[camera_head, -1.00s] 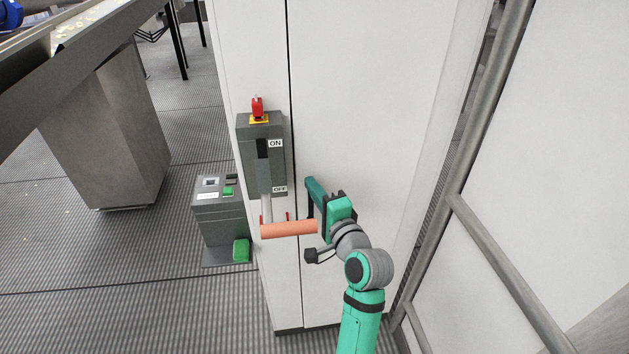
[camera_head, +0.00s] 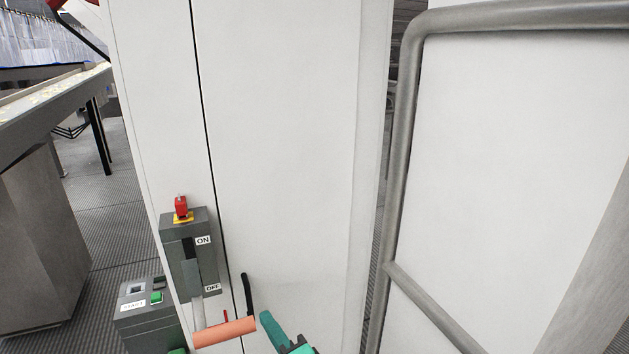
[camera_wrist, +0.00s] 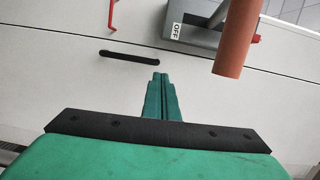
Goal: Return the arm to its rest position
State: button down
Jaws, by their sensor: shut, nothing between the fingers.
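My gripper (camera_head: 268,318) shows at the bottom of the head view, just right of the orange lever handle (camera_head: 225,331). Only its green fingers and part of its body show there; the rest of the arm is out of frame. In the wrist view my gripper (camera_wrist: 160,77) has its green fingers together and empty. The fingertips are close to a black door handle (camera_wrist: 130,57) on the white cabinet. The orange lever handle (camera_wrist: 237,40) hangs at the upper right of that view, apart from the fingers.
The grey switch box (camera_head: 188,255) with ON and OFF labels and a red knob (camera_head: 181,207) is on the white cabinet (camera_head: 290,130). A START button box (camera_head: 150,318) stands to its left. A metal rail (camera_head: 402,130) and a white panel bound the right side.

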jog(key=s+d+f+n+t+h, duration=0.1)
jog(key=s+d+f+h, duration=0.3)
jog(key=s+f, duration=0.5)
jog(key=s+d+f+h, duration=0.4)
jog(key=s+f, duration=0.2)
jog(key=f, duration=0.4)
jog(key=s+d+f+n+h, duration=0.1)
jog(key=s+n, duration=0.8)
jog(key=s, duration=1.3)
jog(key=shift+s+d+n+h, duration=0.3)
jog(key=shift+d+h, duration=0.3)
jog(key=shift+d, duration=0.35)
